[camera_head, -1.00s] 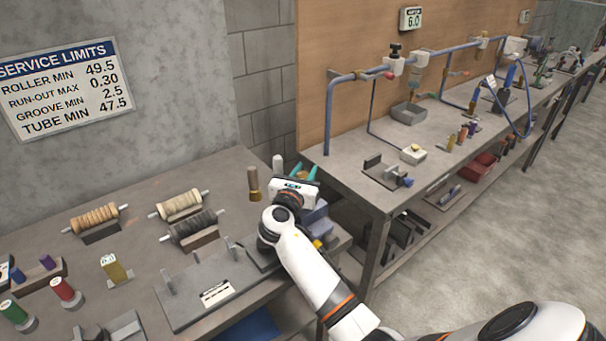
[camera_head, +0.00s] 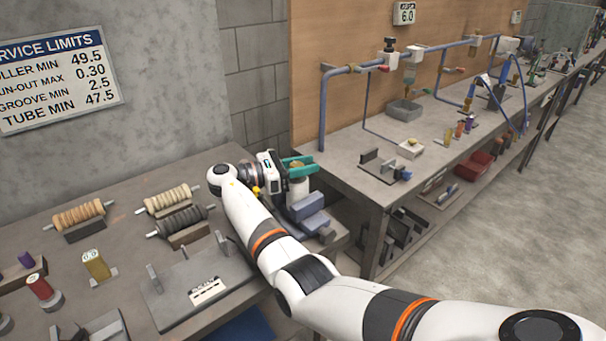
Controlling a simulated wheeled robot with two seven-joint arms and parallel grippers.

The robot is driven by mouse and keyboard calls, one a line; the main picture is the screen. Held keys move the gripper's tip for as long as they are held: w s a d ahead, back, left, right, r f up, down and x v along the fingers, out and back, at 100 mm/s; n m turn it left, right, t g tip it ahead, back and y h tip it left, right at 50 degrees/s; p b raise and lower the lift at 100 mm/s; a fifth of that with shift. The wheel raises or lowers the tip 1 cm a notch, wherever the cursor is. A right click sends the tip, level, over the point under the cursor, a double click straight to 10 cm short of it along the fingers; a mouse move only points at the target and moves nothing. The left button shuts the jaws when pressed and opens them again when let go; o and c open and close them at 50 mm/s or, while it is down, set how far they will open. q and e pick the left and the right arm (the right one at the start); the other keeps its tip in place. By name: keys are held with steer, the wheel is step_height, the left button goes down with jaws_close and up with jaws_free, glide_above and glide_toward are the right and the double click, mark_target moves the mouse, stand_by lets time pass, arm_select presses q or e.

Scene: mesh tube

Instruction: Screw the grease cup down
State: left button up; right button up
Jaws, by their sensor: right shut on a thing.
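My right gripper (camera_head: 299,165) is at the right end of the left bench, its teal fingers pointing right. The fingers are shut on a small brass-brown piece, likely the grease cup (camera_head: 297,163), seen only in part between them. It sits at the top of a pale upright cylinder (camera_head: 297,187). The gripper body and fingers hide most of the cup, so I cannot tell how far down it is seated. My left gripper is not in view.
Blue-grey blocks (camera_head: 307,207) stand just in front of the cylinder. Ribbed rollers (camera_head: 170,200) on stands and a grey plate with posts (camera_head: 170,290) lie to the left. A second bench (camera_head: 345,170) with blue piping stands to the right, beyond a narrow gap.

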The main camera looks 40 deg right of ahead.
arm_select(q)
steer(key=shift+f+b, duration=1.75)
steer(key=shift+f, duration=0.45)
arm_select(e)
steer(key=shift+s+a+f+m+g+y, duration=0.1)
steer(key=shift+m+g+y, duration=0.25)
steer(key=shift+m+g, duration=0.4)
steer(key=shift+s+f+m+g+y, duration=0.1)
steer(key=shift+m+g+y, duration=0.3)
steer(key=shift+g, duration=0.65)
steer(key=o, duration=1)
steer(key=shift+r, duration=0.1)
